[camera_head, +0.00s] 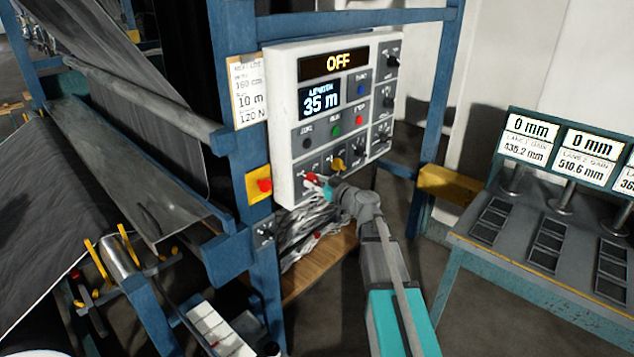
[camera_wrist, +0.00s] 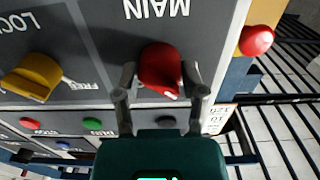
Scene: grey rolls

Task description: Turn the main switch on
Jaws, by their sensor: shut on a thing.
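The main switch is a red rotary knob (camera_wrist: 160,66) under the upside-down word MAIN in the wrist view. It also shows at the lower left of the control panel in the head view (camera_head: 311,177). My gripper (camera_wrist: 160,84) is shut on this knob, with one finger on each side of it. In the head view my gripper (camera_head: 321,184) reaches the panel from the lower right. The knob's exact turn is hard to read.
A yellow LOCK/FREE knob (camera_wrist: 33,76) sits beside the main switch. A red emergency button (camera_head: 264,185) on a yellow box is left of the panel. A blue frame post (camera_head: 248,130) stands close at left.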

